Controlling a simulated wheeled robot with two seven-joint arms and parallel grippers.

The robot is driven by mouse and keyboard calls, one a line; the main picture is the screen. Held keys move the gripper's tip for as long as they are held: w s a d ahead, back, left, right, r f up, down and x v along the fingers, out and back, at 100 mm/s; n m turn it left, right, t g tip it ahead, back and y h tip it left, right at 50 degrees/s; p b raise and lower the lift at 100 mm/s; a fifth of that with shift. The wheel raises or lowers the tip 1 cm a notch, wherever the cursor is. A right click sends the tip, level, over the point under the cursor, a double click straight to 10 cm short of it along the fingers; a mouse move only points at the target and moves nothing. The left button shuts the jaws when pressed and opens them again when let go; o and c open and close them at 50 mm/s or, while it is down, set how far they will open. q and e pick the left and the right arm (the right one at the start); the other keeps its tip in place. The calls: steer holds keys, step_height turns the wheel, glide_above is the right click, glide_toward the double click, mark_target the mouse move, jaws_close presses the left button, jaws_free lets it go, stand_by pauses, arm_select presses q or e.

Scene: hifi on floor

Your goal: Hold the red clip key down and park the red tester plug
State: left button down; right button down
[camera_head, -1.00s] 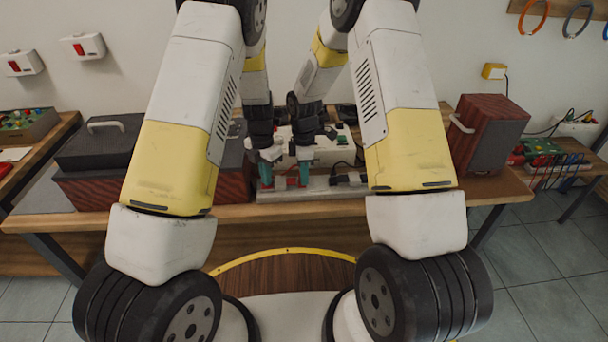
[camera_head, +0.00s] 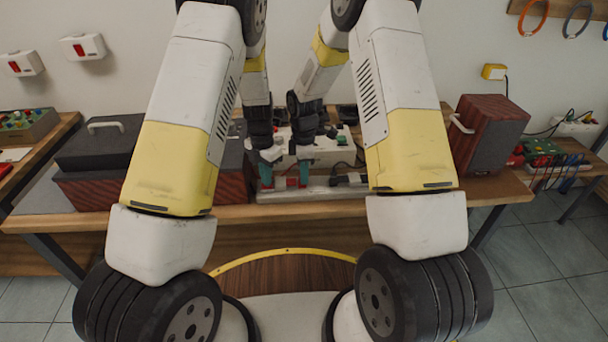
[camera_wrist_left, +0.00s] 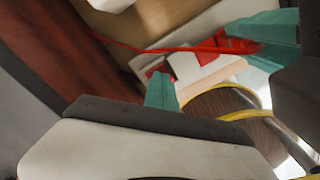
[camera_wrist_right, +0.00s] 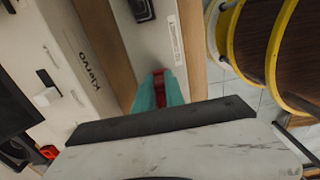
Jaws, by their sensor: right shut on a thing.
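My left gripper (camera_head: 266,175) points down at the front of the light device on the bench. In the left wrist view its teal fingers (camera_wrist_left: 160,92) look closed together, with the tip at a red key (camera_wrist_left: 157,70) beside a white and red block (camera_wrist_left: 190,66). My right gripper (camera_head: 303,174) is just to its right. In the right wrist view its teal fingers (camera_wrist_right: 147,95) are shut on the red plug (camera_wrist_right: 160,88). A red cable (camera_wrist_left: 140,47) runs from the plug in the left wrist view. Whether the key is fully down cannot be seen.
The light device (camera_head: 335,150) stands behind the grippers on the bench (camera_head: 235,214), with a pale base strip (camera_head: 335,192) in front. A dark-topped case (camera_head: 100,150) is at left, a wood-sided speaker (camera_head: 488,135) at right. My forearms hide much of the bench.

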steer(key=shift+r, duration=0.45)
steer(key=shift+r, duration=1.6)
arm_select(q)
steer(key=shift+r, duration=3.05)
